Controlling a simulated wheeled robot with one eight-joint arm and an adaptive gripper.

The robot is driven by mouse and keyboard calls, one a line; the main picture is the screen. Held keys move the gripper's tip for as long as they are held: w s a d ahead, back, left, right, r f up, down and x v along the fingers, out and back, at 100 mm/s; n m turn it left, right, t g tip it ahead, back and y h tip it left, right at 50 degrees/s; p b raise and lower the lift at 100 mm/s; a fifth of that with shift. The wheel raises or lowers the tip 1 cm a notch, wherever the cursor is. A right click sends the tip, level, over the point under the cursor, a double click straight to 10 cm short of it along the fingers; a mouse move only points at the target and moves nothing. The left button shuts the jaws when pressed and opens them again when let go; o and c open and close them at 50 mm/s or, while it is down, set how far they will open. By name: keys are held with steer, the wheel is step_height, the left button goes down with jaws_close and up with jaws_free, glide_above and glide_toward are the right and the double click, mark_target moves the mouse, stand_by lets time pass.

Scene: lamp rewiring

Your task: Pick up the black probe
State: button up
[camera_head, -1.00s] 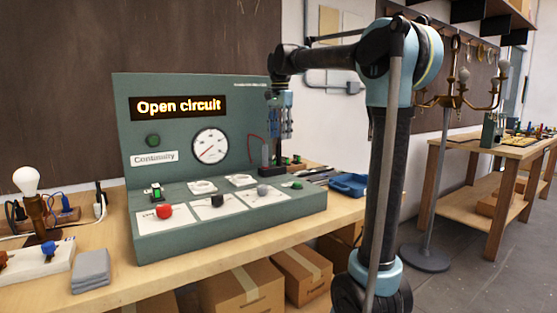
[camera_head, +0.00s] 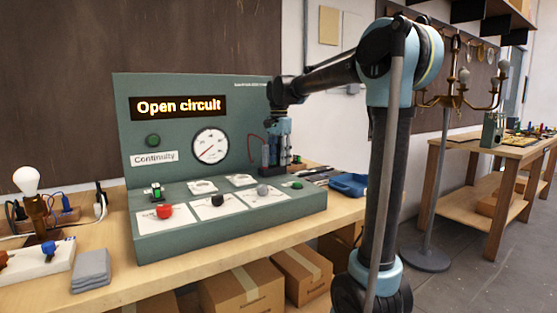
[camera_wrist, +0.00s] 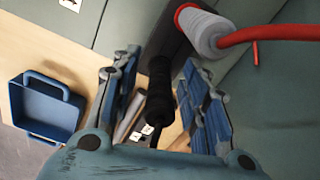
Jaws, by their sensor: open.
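The black probe (camera_wrist: 160,90) is a dark, ribbed shaft in the middle of the wrist view, between the two blue-padded fingers of my gripper (camera_wrist: 163,72). My gripper is open, with a visible gap between each finger and the probe. In the head view my gripper (camera_head: 276,158) points down at the right end of the green test panel (camera_head: 190,125). I cannot pick out the black probe there, as the gripper covers that spot.
A red cable with a pale grey collar (camera_wrist: 204,30) lies close beyond the right finger. A blue bin (camera_wrist: 45,108) stands to the left on the bench. The panel's sloped front (camera_head: 230,228) carries several coloured knobs. A folded grey cloth (camera_head: 91,270) lies at front left.

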jaws_close()
